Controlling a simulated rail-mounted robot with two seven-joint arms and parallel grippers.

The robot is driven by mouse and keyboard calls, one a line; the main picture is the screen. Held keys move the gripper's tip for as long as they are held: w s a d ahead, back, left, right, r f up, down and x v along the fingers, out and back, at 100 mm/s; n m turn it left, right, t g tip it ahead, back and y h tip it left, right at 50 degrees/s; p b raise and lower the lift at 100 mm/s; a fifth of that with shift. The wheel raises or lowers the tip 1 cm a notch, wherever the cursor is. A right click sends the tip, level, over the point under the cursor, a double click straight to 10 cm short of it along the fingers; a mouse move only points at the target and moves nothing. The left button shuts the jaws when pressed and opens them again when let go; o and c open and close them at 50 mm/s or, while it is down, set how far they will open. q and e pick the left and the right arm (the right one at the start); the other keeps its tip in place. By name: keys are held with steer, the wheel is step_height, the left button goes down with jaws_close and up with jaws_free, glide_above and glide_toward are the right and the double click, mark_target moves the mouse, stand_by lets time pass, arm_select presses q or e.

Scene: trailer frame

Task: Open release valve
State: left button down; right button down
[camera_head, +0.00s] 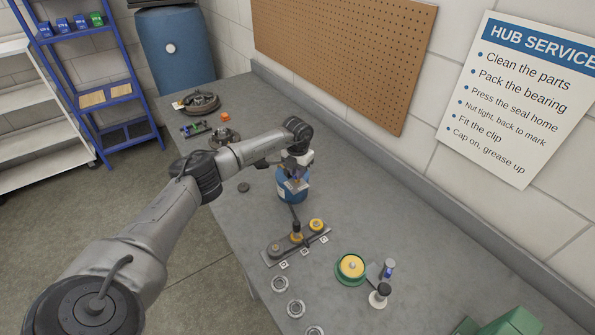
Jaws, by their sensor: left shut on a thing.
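My right gripper is not in view.
The fixture plate holds dark and yellow round parts. Metal rings (280,284) lie at the front edge. A wall with a pegboard (345,55) bounds the back.

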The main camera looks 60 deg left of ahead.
arm_select(q)
steer(key=shift+m, duration=2.2)
steer(key=c, duration=1.1)
jaws_free()
step_height(320, 180, up, 14)
steer(key=shift+f, duration=0.1)
